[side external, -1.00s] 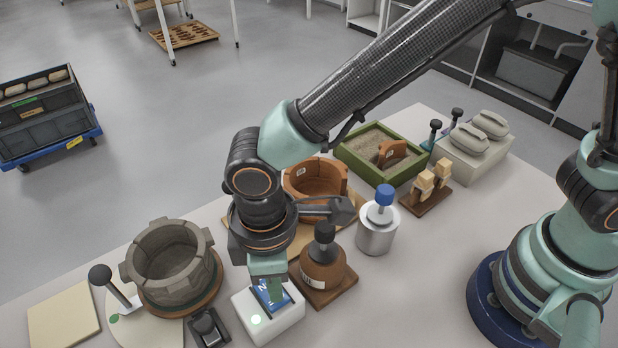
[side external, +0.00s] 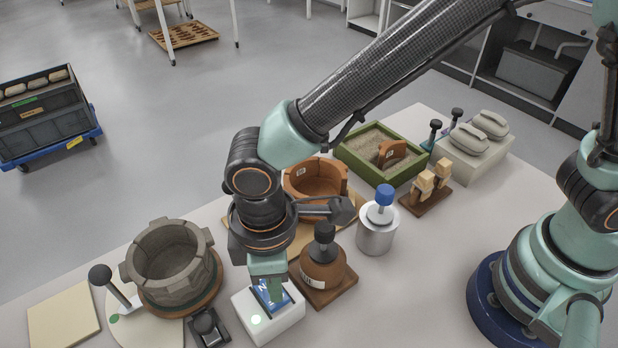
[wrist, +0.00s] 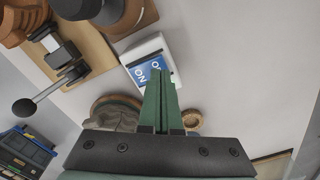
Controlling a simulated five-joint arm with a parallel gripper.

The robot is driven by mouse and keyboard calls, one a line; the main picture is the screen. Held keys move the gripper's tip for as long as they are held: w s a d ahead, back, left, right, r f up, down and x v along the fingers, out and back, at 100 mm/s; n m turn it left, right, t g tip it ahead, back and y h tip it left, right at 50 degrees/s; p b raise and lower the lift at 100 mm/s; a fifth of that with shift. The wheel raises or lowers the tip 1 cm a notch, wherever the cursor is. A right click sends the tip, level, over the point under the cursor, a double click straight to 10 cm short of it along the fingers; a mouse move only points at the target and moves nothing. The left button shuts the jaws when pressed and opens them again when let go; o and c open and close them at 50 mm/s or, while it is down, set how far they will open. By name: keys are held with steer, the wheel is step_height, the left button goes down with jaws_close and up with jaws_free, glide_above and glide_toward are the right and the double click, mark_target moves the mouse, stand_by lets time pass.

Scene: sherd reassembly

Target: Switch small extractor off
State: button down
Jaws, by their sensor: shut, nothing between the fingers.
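A white switch box (side external: 278,328) with a blue rocker plate (side external: 284,297) stands at the front of the table. A pale green round spot (side external: 256,320) shows on its top. The box (wrist: 166,45) is also in the wrist view, where white "ON" lettering shows on its blue plate (wrist: 146,68). My gripper (side external: 268,298) is shut and empty, pointing down at the plate. In the wrist view its fingers (wrist: 160,78) overlap the plate's edge. I cannot tell whether the tips touch it. The fingers hide part of the plate.
A brown flask (side external: 322,275) on a wooden base stands close right of the box. A small black device (side external: 207,327) and a grey pot (side external: 172,262) are to its left. A silver canister (side external: 377,237) with a blue knob stands further right.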

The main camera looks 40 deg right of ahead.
steer(key=shift+f, duration=1)
stand_by(0.7)
steer(key=shift+r, duration=3.05)
steer(key=shift+w+d+r, duration=0.1)
steer(key=w+d+r+m+t+y, duration=0.15)
steer(key=w+d+r+m, duration=0.3)
steer(key=d, duration=0.75)
steer(key=w+d+r+m+t, duration=0.2)
steer(key=w+d+r+m, duration=0.3)
steer(key=d, duration=0.7)
steer(key=s+d+r+m+t+h, duration=0.1)
steer(key=s+d, duration=0.3)
steer(key=d, duration=0.4)
steer(key=shift+s+d+r+m+t, duration=0.25)
steer(key=shift+r+m+t, duration=0.3)
steer(key=shift+m, duration=0.2)
steer(key=shift+h, duration=0.25)
